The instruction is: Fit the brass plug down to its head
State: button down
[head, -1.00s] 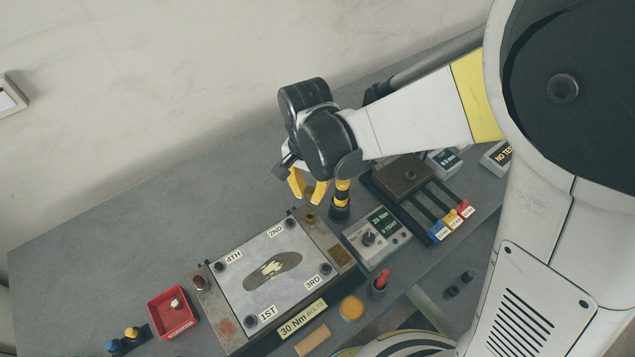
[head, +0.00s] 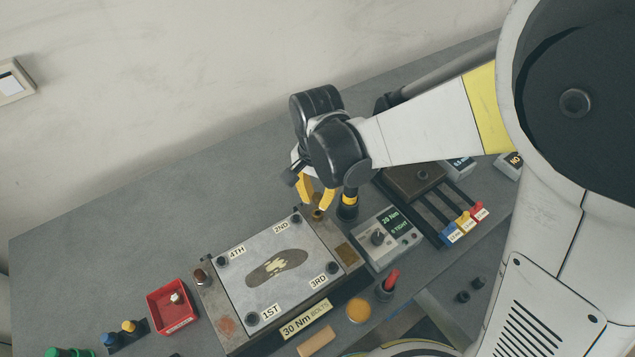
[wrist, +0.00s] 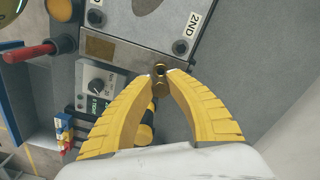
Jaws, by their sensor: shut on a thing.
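My gripper (head: 317,204) has yellow fingers and hangs over the corner of the fixture near the 2ND label. In the wrist view my gripper (wrist: 160,82) is shut on the small brass plug (wrist: 160,90).
A torque controller (head: 385,237) and a dark driver (head: 348,205) stand close to the right. A red tray (head: 170,305) lies left. Bare bench (head: 110,240) is at the back left.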

aim_at(317, 210)
jog(key=shift+f+b, duration=0.55)
jog(key=shift+f, duration=0.45)
jog(key=shift+f+b, duration=1.55)
jog(key=shift+b, duration=0.05)
dwell(1.0)
jog(key=c, duration=1.3)
grip_release()
notch_tip(317, 210, up, 12)
jog(key=shift+r, duration=0.1)
